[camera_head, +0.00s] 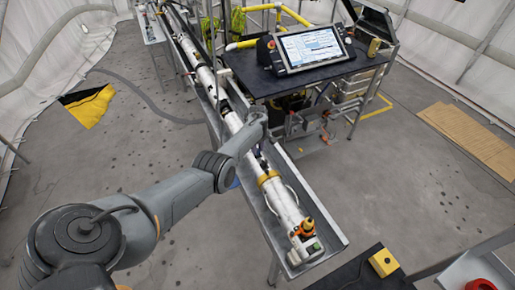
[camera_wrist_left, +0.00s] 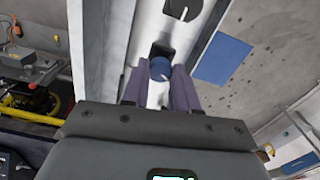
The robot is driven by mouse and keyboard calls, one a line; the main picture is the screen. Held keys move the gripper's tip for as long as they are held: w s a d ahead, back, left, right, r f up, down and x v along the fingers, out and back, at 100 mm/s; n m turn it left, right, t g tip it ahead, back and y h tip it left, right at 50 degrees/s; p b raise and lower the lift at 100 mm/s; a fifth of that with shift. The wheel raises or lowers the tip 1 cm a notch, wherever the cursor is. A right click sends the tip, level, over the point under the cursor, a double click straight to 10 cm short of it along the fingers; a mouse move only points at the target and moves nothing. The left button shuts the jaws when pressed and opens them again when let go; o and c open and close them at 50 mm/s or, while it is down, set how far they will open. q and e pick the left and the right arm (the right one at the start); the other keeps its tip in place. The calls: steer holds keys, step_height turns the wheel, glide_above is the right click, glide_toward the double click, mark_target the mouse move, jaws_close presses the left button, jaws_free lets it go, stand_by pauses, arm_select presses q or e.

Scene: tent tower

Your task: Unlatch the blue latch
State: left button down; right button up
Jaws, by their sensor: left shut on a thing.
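The blue latch (camera_wrist_left: 160,69) is a small round blue knob at a dark square opening in the white tube (camera_wrist_left: 152,32). My left gripper (camera_wrist_left: 159,84) is around it, with one dark purple finger on each side, shut on the latch. In the head view my left gripper (camera_head: 259,158) is at the long white tube (camera_head: 284,204), behind its yellow ring. The latch is too small and hidden to make out there. My right gripper is in neither view.
The tube lies in a long metal trough (camera_head: 327,229). A dark table (camera_head: 300,80) with a tablet screen (camera_head: 312,46) stands behind it to the right. An orange-topped fitting (camera_head: 307,227) is at the tube's near end. Open floor lies left of the trough.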

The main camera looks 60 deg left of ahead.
arm_select(q)
steer(key=n, duration=0.3)
steer(key=shift+f+n+b, duration=0.1)
steer(key=shift+n+b, duration=0.3)
steer(key=shift+n, duration=0.6)
steer(key=c, duration=0.9)
jaws_free()
steer(key=shift+o, duration=0.2)
steer(key=shift+r, duration=0.2)
steer(key=shift+r, duration=0.3)
step_height(320, 180, up, 10)
steer(key=p, duration=0.2)
